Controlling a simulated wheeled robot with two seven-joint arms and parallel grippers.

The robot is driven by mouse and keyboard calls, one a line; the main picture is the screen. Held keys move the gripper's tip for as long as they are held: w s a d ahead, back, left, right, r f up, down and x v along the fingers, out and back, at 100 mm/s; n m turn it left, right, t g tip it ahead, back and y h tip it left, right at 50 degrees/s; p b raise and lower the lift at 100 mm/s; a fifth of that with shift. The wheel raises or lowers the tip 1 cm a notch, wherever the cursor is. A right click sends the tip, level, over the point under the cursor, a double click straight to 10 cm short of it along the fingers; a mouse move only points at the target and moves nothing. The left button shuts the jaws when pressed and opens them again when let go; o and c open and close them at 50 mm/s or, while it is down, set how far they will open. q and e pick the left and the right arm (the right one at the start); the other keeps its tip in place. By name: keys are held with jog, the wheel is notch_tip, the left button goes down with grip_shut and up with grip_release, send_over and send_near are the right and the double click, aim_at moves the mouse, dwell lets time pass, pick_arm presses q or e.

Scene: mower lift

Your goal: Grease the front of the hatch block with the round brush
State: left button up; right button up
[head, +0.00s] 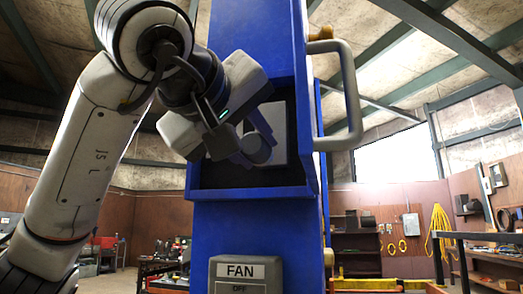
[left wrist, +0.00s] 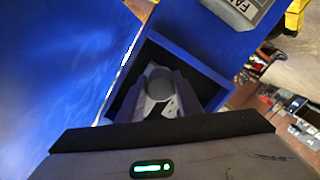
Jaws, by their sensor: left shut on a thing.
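The blue column has an open hatch (head: 196,178), a box-like recess with a dark inside. A pale grey block (head: 279,118), which looks like the hatch block, sits inside it, partly hidden by my left gripper. My left gripper (head: 255,143) reaches into the hatch opening and is shut on a grey round-ended thing, apparently the round brush (head: 257,152). Its round end also shows between the fingers in the left wrist view (left wrist: 158,78). I cannot tell whether the brush touches the block. My right gripper is not in view.
The hatch door with a grey handle (head: 350,95) stands open at the right of the opening. A grey FAN switch box (head: 245,272) is on the column below. Shelves (head: 359,242) and a yellow hose (head: 440,228) are farther back at the right.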

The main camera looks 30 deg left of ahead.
aim_at(260, 166)
pick_arm(q)
jog(key=shift+w+a, duration=0.15)
jog(key=shift+w, duration=0.25)
jog(key=shift+w+a, duration=0.25)
jog(key=shift+w, duration=0.7)
jog(key=shift+w+a, duration=0.25)
jog(key=shift+w, duration=1)
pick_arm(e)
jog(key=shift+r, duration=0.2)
pick_arm(q)
jog(key=shift+w+a+p, duration=0.3)
jog(key=shift+w+p, duration=0.4)
jog(key=shift+w, duration=0.2)
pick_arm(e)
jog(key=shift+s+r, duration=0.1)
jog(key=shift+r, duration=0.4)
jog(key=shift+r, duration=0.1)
